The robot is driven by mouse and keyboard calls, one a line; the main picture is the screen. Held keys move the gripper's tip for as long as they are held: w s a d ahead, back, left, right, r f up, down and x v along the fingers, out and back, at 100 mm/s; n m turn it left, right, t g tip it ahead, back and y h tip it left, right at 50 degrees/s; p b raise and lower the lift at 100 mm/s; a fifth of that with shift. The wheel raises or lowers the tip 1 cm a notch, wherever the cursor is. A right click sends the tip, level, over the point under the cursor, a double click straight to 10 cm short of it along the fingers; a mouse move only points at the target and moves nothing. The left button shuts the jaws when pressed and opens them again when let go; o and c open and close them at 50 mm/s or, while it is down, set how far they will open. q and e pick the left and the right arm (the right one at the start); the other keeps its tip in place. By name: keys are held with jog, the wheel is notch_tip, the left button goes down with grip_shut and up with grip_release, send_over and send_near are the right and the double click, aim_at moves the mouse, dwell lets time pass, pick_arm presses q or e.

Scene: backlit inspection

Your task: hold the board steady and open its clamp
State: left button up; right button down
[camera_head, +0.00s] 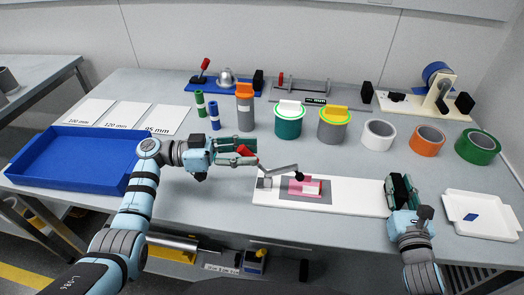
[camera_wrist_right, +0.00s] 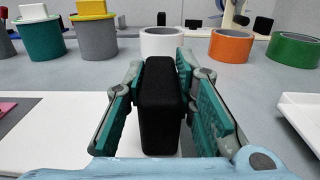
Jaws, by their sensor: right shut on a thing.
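The white board (camera_head: 352,207) lies on the table, with a grey pad and a pink piece (camera_head: 300,187) on it. A clamp (camera_head: 280,172) with a metal arm stands at its left end. The arm's black tip is over the pink piece, and the red handle (camera_head: 244,150) points up and left. My left gripper (camera_head: 240,151) is at the handle, its fingers apart on either side of it; contact is unclear. My right gripper (camera_head: 401,190) is shut on a black block (camera_wrist_right: 162,105) at the board's right end. The block stands upright between the fingers in the right wrist view.
A blue tray (camera_head: 45,177) is at the left and a white tray (camera_head: 490,232) at the right. Several cans and tape rolls, including an orange roll (camera_head: 427,141), line the table behind the board. Bare table lies between them and the board.

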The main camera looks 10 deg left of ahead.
pick_arm(q)
jog(key=shift+c, duration=0.2)
grip_shut()
jog(key=shift+a+f+h, duration=0.35)
jog(key=shift+a+h, duration=0.1)
jog(key=shift+h, duration=0.25)
jog(key=shift+o, duration=0.2)
grip_release()
notch_tip(320, 180, up, 10)
jog(key=shift+r, duration=0.1)
